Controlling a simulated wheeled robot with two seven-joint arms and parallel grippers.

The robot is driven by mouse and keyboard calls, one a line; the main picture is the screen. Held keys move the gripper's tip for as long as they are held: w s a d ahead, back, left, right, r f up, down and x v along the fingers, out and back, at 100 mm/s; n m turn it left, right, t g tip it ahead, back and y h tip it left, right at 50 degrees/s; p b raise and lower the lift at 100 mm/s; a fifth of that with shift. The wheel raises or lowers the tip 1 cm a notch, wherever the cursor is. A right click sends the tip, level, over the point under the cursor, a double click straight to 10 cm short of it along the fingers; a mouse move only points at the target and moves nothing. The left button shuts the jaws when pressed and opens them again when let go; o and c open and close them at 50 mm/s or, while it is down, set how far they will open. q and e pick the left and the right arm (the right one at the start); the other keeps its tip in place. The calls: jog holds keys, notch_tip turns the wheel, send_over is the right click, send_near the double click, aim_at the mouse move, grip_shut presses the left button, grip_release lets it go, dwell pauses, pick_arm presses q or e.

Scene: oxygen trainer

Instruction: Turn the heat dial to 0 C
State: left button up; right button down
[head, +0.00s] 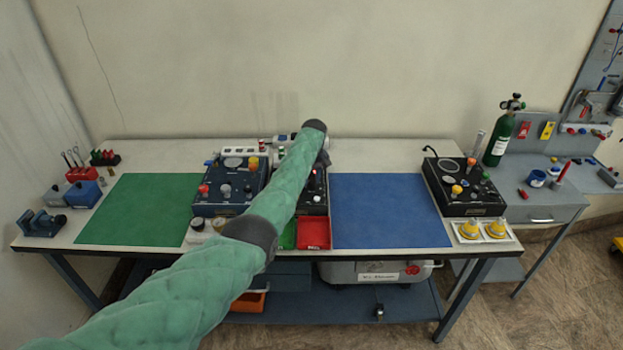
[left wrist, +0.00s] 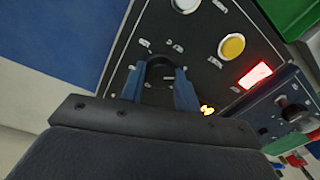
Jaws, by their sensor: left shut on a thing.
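My left gripper (left wrist: 158,76) has its two blue fingers on either side of a dark round knob (left wrist: 160,64) on a black panel (left wrist: 211,62) in the left wrist view. The gripper is shut on this knob, which I take for the heat dial. Its pointer and scale are too dark and small to read. A red lit display (left wrist: 254,75), a yellow button (left wrist: 231,46) and a small glowing yellow lamp (left wrist: 207,110) are on the same panel. In the head view my left arm covers most of this panel (head: 315,203), and the gripper is mostly hidden. My right gripper is out of view.
A dark blue control box (head: 231,205) stands left of the arm, with a green mat (head: 135,208) beyond it. A blue mat (head: 385,210) lies to the right, before another black box (head: 460,210). A red tray (head: 314,233) sits at the front edge.

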aim_at(312, 180)
pick_arm(q)
jog(key=shift+w+r, duration=0.1)
jog(key=shift+r, duration=0.05)
jog(key=o, duration=1)
jog(key=shift+c, duration=0.2)
jog(key=shift+r+b, duration=0.4)
jog(key=shift+r, duration=0.05)
notch_tip(312, 180, up, 6)
jog(key=shift+w+d+f+b, duration=0.1)
jog(key=shift+d+f+b, duration=0.1)
jog(key=shift+b, duration=0.9)
jog(key=shift+r, duration=0.55)
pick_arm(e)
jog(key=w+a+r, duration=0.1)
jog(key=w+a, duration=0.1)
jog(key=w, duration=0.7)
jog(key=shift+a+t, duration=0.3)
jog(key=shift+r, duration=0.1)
